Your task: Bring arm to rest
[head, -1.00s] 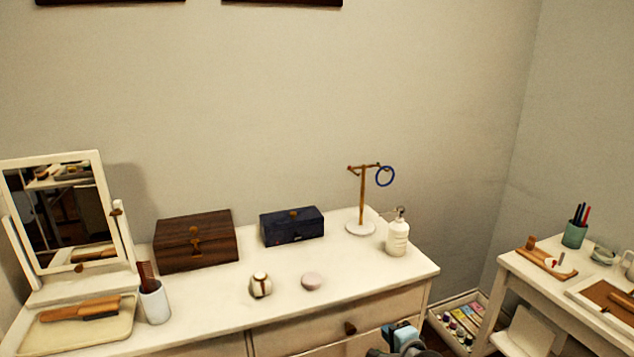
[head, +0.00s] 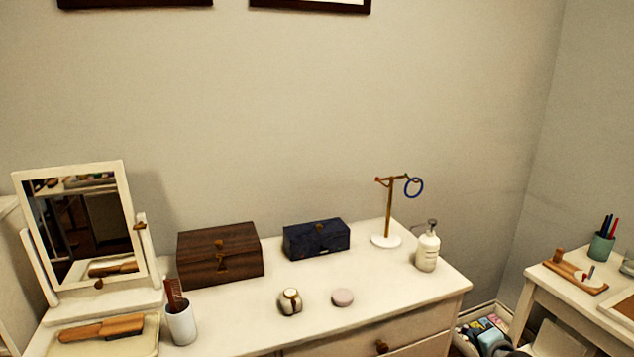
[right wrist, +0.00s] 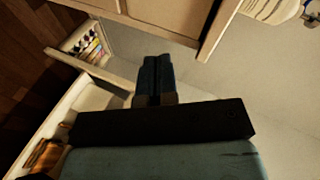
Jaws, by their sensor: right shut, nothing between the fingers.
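My right gripper (head: 492,340) shows at the bottom right of the head view, partly cut off by the edge. It appears beyond the dresser's right end, in front of the low tray on the floor. In the right wrist view its two dark fingers (right wrist: 155,78) lie together, shut with nothing between them. My left gripper is in neither current view.
The white dresser (head: 370,288) holds a wooden box (head: 218,257), a blue box (head: 316,240), a ring stand (head: 389,215), a pump bottle (head: 428,250) and a mirror (head: 90,225). A white desk (head: 540,300) stands right. The low tray (right wrist: 75,38) lies between them.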

